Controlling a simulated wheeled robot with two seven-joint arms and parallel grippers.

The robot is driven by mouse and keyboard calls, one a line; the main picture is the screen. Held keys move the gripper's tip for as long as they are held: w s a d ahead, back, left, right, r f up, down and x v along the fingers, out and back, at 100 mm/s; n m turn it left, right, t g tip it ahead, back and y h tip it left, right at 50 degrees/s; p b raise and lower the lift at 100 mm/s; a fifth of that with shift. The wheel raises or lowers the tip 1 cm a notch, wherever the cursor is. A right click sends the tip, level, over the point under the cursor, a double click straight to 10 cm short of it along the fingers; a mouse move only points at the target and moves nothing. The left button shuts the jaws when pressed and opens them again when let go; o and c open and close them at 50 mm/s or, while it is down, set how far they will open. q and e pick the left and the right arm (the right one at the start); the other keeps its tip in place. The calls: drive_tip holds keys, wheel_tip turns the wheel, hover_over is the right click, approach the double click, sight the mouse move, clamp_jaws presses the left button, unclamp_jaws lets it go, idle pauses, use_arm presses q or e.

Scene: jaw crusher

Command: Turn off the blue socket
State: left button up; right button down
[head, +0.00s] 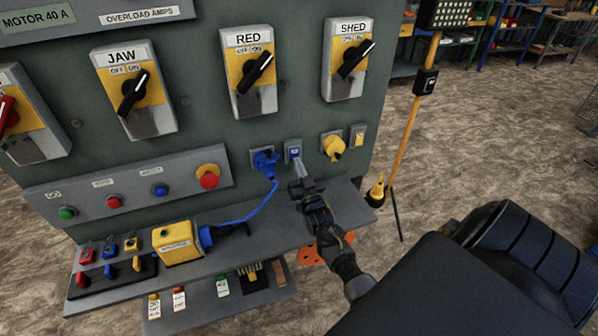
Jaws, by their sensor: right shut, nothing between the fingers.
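The blue socket (260,156) is on the front of the grey panel, with a blue plug (268,165) in it. A blue cord (262,207) hangs from the plug toward the shelf. Just right of the socket is a small grey switch (293,147) with a blue mark; its position is too small to read. My right gripper (300,171) is shut and empty, with its fingertips just below that switch. I cannot tell whether they touch it. My left gripper is not in view.
A yellow socket (333,147) with its own switch (358,134) is to the right. Rotary switches, including RED (257,73), sit above. A shelf (275,236) juts out below, holding a yellow box (176,243). A yellow lamp pole (408,135) stands at right.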

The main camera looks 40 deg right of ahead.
drive_tip(key=b+v, duration=0.2)
drive_tip(key=v, duration=0.5)
drive_tip(key=shift+s, duration=0.25)
idle(0.5)
